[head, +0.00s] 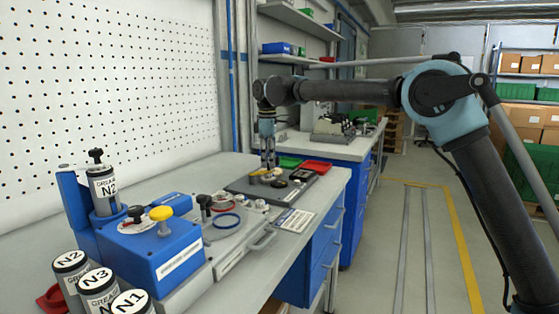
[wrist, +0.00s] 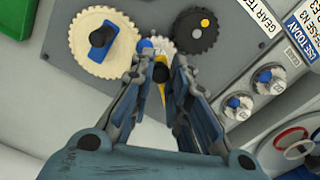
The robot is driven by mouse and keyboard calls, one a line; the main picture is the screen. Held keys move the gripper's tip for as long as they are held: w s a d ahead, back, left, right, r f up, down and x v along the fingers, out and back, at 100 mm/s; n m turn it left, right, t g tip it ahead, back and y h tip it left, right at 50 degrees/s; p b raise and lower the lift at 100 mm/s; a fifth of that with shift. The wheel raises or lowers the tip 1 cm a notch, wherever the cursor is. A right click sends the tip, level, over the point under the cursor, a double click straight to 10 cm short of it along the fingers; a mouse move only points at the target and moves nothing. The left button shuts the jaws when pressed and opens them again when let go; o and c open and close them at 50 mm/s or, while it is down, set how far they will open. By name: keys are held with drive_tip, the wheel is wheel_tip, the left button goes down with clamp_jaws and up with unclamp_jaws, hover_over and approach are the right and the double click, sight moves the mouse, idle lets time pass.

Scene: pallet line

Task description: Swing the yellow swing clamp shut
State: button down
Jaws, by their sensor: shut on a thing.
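My gripper (wrist: 160,75) is over the dark gear board (wrist: 240,15) on the bench, its fingers pointing at the board. Between the fingertips is a black knob (wrist: 161,72), with a narrow strip of the yellow swing clamp (wrist: 162,92) just below it. My gripper is shut on this knob. The fingers hide most of the clamp, so its angle is hard to tell. Near the fingertips are a small pale gear (wrist: 155,46), a cream gear (wrist: 102,42) with a black and blue piece on it, and a dark gear (wrist: 196,30) with a yellow dot. My gripper also shows in the head view (head: 268,164).
A blue station (head: 150,245) with a yellow knob and grease cans (head: 97,285) stand at the front left. Green (head: 290,162) and red (head: 317,166) trays lie behind the board. A labelled card (head: 295,220) lies in front. The floor aisle on the right is clear.

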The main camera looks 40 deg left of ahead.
drive_tip(key=shift+w, duration=0.1)
idle(0.4)
drive_tip(key=c, duration=1.5)
unclamp_jaws()
wheel_tip(320, 180, up, 12)
